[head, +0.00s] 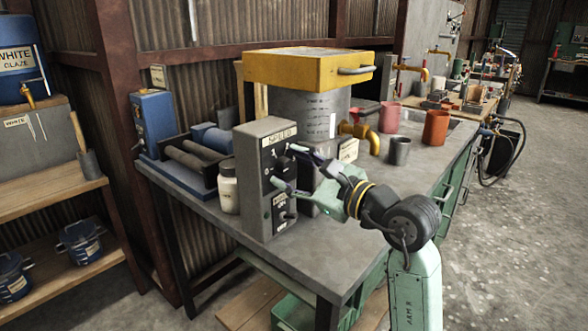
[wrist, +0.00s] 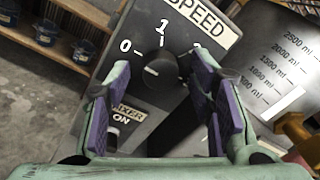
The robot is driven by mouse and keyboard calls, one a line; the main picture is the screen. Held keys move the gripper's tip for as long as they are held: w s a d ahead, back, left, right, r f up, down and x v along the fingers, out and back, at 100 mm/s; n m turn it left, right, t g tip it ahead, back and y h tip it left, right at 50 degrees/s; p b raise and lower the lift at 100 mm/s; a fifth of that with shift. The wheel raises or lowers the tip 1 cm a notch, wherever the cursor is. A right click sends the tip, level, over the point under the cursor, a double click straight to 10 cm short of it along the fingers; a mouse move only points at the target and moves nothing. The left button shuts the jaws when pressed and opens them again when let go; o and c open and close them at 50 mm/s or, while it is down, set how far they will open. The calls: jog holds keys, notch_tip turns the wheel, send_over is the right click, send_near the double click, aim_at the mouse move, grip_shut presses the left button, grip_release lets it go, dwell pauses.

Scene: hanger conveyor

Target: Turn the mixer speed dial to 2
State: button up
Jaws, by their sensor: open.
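The speed dial (wrist: 167,72) is a dark round knob on the grey mixer control box (head: 262,157). In the wrist view it sits under the SPEED label (wrist: 200,20), with 0 at its left and 1 above it. The mark at its right is mostly hidden by a finger. A small pale mark shows on the knob's left side; I cannot tell its exact setting. My gripper (wrist: 162,68) is open, its purple-padded fingers to either side of the dial with gaps visible. In the head view my gripper (head: 284,166) is at the box's front.
A MIXER ON label (wrist: 127,109) and switch sit below the dial. A white jar (head: 228,187) stands left of the box. Behind it is a grey mixing tank (head: 310,112) under a yellow lid (head: 305,70). Cups (head: 400,150) stand on the workbench (head: 355,225).

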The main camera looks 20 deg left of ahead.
jog(key=shift+c, duration=0.6)
jog(key=c, duration=1)
jog(key=shift+c, duration=0.2)
